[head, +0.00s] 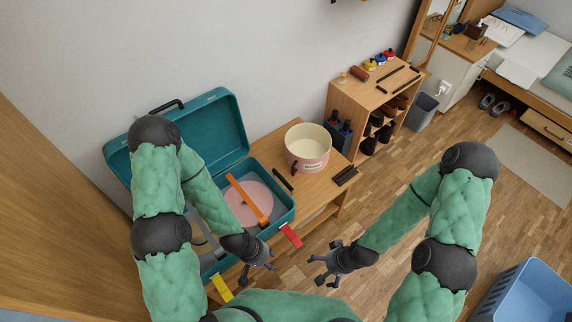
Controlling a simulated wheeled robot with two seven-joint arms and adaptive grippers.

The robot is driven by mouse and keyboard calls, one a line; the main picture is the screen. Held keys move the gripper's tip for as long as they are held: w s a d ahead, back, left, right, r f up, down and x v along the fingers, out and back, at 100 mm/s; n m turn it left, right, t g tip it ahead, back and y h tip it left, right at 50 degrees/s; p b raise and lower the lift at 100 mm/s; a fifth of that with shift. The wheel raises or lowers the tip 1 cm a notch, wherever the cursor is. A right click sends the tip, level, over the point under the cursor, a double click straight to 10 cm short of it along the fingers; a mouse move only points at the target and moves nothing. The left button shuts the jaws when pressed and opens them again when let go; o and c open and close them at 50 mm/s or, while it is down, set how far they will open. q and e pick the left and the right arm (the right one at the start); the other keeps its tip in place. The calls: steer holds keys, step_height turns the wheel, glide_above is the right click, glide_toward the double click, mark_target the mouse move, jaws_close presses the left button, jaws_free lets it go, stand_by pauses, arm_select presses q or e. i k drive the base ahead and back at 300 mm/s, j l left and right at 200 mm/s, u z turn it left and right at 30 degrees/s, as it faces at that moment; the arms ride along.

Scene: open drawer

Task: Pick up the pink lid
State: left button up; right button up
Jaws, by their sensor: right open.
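The pink lid (236,208) is a flat round disc lying inside the open teal case (284,218). An orange strip (246,199) lies diagonally across the lid. My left gripper (268,263) is at the front right corner of the case, in front of the lid and apart from it; its jaw opening is unclear. My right gripper (322,271) is open and empty over the floor, to the right of the case. My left arm hides the left part of the case.
A pink and cream pot (307,151) stands on the wooden bench (318,190) right of the case, near dark sticks. A red tag (291,235) and a yellow tag (221,288) hang at the case's edge. A shelf (345,98) stands behind; a blue bin (525,295) is lower right.

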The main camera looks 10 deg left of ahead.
mark_target(309, 145)
steer(key=l+u, duration=0.15)
steer(key=u, duration=0.2)
steer(key=i+l+u, duration=0.1)
steer(key=u, duration=0.25)
steer(key=i+l+u, duration=0.1)
steer(key=l+u, duration=0.2)
steer(key=l, duration=0.85)
steer(key=l+u, duration=0.3)
steer(key=l, duration=0.85)
steer(key=i+l, duration=0.35)
